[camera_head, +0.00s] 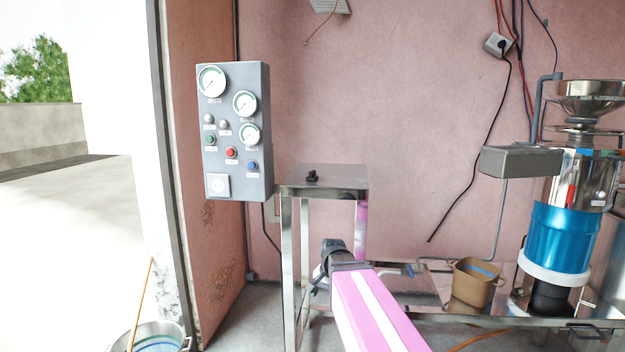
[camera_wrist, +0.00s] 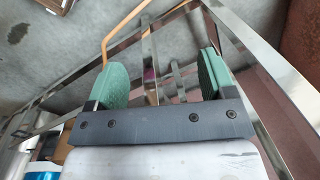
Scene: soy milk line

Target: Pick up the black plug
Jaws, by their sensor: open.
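A small black plug (camera_head: 312,176) lies on the top of a metal stand (camera_head: 345,180) in the head view, near the middle of its surface. My gripper shows in the wrist view (camera_wrist: 164,76) with its two green finger pads wide apart and nothing between them. In the head view my pink arm reaches toward the stand, with its dark wrist in front of and below the stand top. The fingers are not clear there. The plug does not show in the wrist view, which looks onto metal bars and the grey floor.
A grey control box (camera_head: 235,130) with gauges, buttons and a white socket (camera_head: 217,187) is left of the stand. A brown bucket (camera_head: 472,287) and a blue-and-steel machine (camera_head: 560,235) stand to the right. A black cable (camera_head: 480,150) hangs from a wall socket.

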